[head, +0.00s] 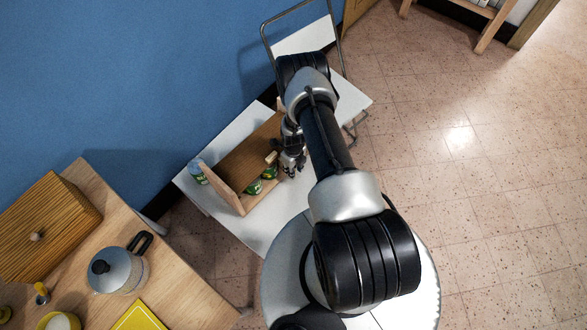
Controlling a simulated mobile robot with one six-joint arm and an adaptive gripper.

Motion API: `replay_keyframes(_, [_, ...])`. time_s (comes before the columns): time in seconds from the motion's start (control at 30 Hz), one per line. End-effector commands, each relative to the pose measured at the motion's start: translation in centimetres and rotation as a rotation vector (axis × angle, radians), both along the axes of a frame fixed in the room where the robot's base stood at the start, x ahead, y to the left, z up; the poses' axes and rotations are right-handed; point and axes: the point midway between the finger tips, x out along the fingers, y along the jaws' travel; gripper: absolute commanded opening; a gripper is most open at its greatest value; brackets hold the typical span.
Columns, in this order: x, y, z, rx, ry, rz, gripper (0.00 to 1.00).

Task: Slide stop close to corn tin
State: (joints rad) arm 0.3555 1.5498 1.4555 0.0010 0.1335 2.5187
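A wooden shelf (243,155) stands on a white table (235,228). Two green tins show under its board at the open front, one nearer the left side panel (253,187) and one further right (268,173). Their labels are too small to tell which is corn. A small light wooden piece (271,157), perhaps the stop, shows at the shelf's front edge, just left of my gripper. My gripper (291,168) points down by the shelf's right front. I cannot tell whether it touches the piece or whether its fingers are open. My arm hides the shelf's right end.
Another tin (197,172) stands outside the shelf's left panel. A wooden table at lower left holds a metal pot (118,270), a wooden box (45,228) and a yellow item (143,318). A blue wall is behind; open tiled floor (490,190) lies right.

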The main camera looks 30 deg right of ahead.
Motion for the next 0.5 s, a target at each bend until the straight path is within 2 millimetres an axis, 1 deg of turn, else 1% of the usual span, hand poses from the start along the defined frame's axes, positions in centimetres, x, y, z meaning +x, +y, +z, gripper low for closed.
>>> replay_keyframes(0.07, [-0.1,0.0,0.0,0.001,0.001,0.000,0.33])
replay_keyframes(0.37, [-0.1,0.0,0.0,0.000,0.002,0.000,0.33])
replay_keyframes(0.47, [-0.1,0.0,0.6,0.000,0.002,0.000,0.33])
replay_keyframes(0.5, [0.0,0.0,1.0,0.001,0.001,0.000,0.33])
